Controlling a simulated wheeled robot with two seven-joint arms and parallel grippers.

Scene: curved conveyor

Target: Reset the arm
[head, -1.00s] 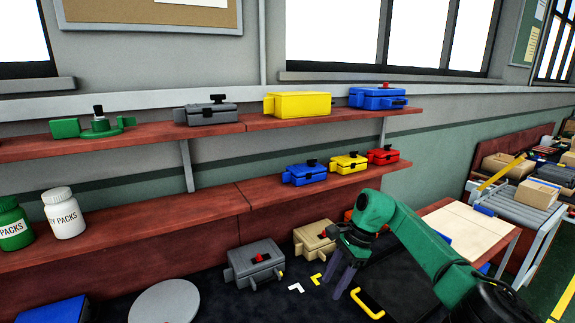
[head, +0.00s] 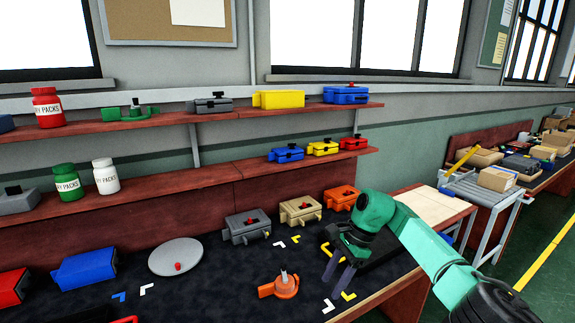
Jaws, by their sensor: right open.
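My right arm comes in from the lower right in green. Its gripper (head: 337,273) points down over the dark workbench mat and is open, with nothing seen between its dark fingers. It hangs to the right of an orange round part with an upright pin (head: 284,284), apart from it in the picture. Behind it along the back of the bench are a grey box (head: 248,227), a beige box (head: 300,210) and an orange box (head: 341,197). My left gripper is not in view.
A grey round plate with a red knob (head: 176,256) and a blue box (head: 85,268) lie on the left of the bench. Two red-brown shelves (head: 215,171) with boxes and jars run above. A conveyor with a parcel (head: 497,178) stands at the right.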

